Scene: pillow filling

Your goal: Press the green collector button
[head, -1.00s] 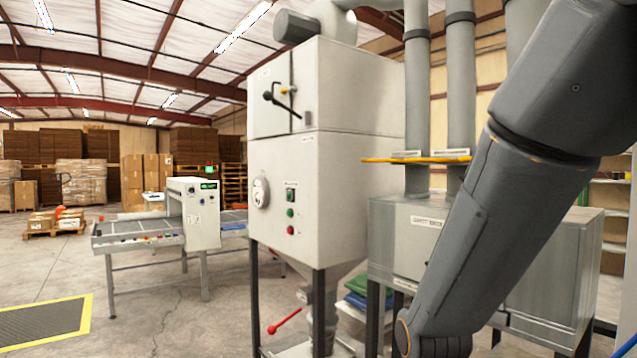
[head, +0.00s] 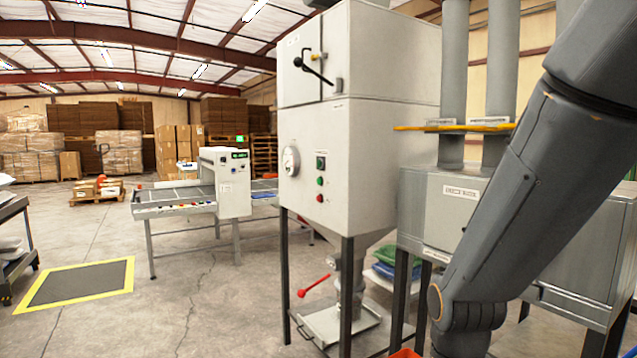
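The green button (head: 320,182) is on the front of a tall white collector cabinet (head: 370,146). A round gauge (head: 291,161) is to the left of these controls. My grey arm comes down across the right side of the view, to the right of the cabinet and well apart from the button. My gripper is out of view below the bottom edge, so its fingers cannot be seen.
A grey metal machine with a sign (head: 458,205) and upright pipes stands right of the cabinet. A yellow-orange bar (head: 455,127) crosses the pipes. A red-handled lever (head: 314,287) sticks out below the cabinet. A conveyor (head: 172,207) stands left. Open floor lies in front, with a yellow-edged mat (head: 78,283).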

